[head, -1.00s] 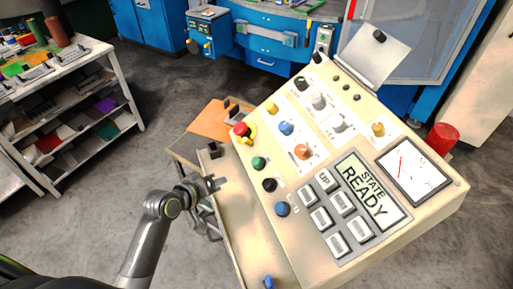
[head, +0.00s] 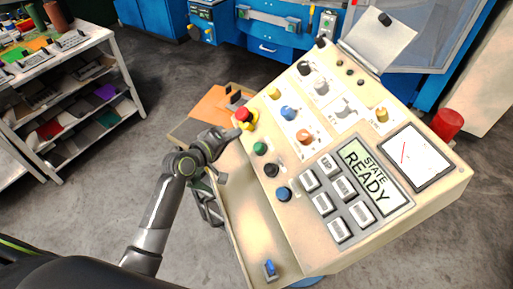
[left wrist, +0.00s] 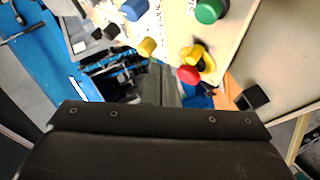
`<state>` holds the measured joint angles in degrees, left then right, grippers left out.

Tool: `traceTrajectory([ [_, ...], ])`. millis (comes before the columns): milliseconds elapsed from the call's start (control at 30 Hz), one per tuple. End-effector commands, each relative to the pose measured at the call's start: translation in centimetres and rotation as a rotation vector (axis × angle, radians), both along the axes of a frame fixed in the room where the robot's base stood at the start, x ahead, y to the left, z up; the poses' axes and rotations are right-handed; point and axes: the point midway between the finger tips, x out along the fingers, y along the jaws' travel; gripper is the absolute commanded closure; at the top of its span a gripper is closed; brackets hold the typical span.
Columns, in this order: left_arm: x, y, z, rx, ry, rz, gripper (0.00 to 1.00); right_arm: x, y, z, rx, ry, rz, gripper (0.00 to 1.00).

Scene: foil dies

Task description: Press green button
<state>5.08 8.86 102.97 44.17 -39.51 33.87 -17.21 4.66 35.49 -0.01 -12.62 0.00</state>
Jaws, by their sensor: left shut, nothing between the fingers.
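The green button (head: 260,149) is on the left side of the cream control panel (head: 300,235), above a black button (head: 271,170) and a blue button (head: 284,194). It also shows in the left wrist view (left wrist: 209,10) at the top right. My left gripper (head: 236,132) is shut and empty, at the panel's left edge. Its tip is up and left of the green button and just below the red emergency button (head: 243,115), apart from the green one in the picture. My right gripper is not in view.
The red emergency button with its yellow base is close to my left gripper. The panel display (head: 362,172) reads STATE READY. An orange sheet (head: 211,105) lies behind the gripper. A shelf rack (head: 70,90) stands at the left, with open floor between.

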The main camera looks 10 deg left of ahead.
Motion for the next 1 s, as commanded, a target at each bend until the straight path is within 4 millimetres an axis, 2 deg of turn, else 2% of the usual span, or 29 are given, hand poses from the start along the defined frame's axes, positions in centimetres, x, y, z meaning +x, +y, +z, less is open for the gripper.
traceTrajectory([
  [33,0.3,-0.4,-1.1,-0.003,-0.001,0.000,1.00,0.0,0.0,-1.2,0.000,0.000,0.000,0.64],
  [333,1.6,-2.4,-4.5,-0.002,-0.001,0.000,1.00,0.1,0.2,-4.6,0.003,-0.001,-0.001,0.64],
  [600,2.4,-3.4,-5.9,0.000,-0.001,-0.001,1.00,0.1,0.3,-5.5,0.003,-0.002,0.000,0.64],
  [1000,2.4,-3.5,-6.0,0.000,-0.001,-0.001,1.00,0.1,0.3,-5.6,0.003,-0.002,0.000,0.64],
])
